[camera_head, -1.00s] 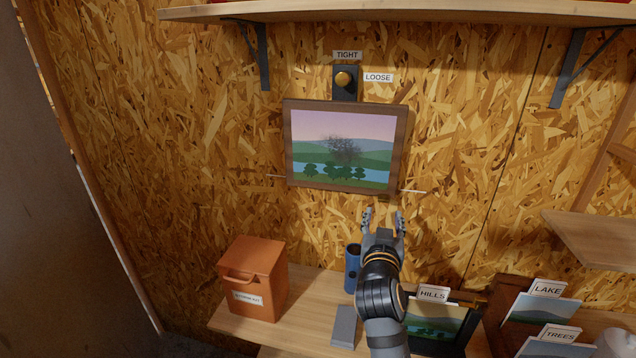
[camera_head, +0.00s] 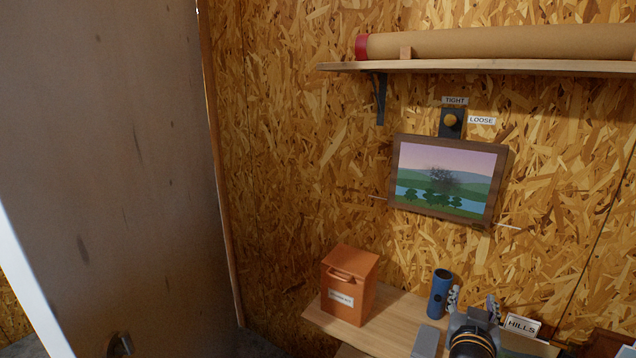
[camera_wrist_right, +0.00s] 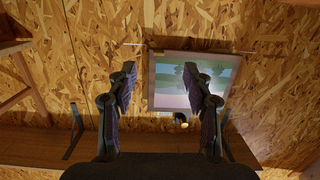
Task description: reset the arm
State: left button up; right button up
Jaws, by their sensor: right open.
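My right gripper (camera_head: 474,301) shows at the bottom right of the head view, above the bench (camera_head: 393,311). Its two fingers are apart with nothing between them. In the right wrist view the open fingers (camera_wrist_right: 160,85) frame part of the wall and the framed landscape picture (camera_wrist_right: 184,106), which appears upside down. The picture also hangs on the chipboard wall in the head view (camera_head: 447,173), up and left of the gripper and apart from it. My left gripper is not in view.
An orange box (camera_head: 349,284) and a blue cylinder (camera_head: 440,293) stand on the bench, the cylinder close left of the gripper. A grey block (camera_head: 425,341) lies in front. A HILLS card (camera_head: 521,326) is at right. A shelf (camera_head: 480,67) holds a long tube (camera_head: 500,43). A knob (camera_head: 451,121) is above the picture.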

jog(key=s+a+f+n+g+y, duration=0.3)
jog(key=s+a+f+g+y, duration=0.15)
jog(key=s+f, duration=0.75)
jog(key=s+a+f+n+g+y, duration=0.35)
jog(key=s+f+g, duration=0.25)
jog(key=s+f, duration=0.6)
jog(key=d+f+g, duration=0.1)
jog(key=d+f, duration=0.1)
jog(key=f, duration=1.2)
jog(key=d+f+g, duration=0.1)
jog(key=d+f, duration=0.1)
jog(key=f, duration=1.1)
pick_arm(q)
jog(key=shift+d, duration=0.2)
pick_arm(e)
jog(key=s+f, duration=1.6)
jog(key=s, duration=0.2)
jog(key=shift+d+h, duration=0.3)
jog(key=shift+d, duration=0.05)
jog(key=shift+s+m+g, duration=0.1)
jog(key=shift+m+g, duration=0.15)
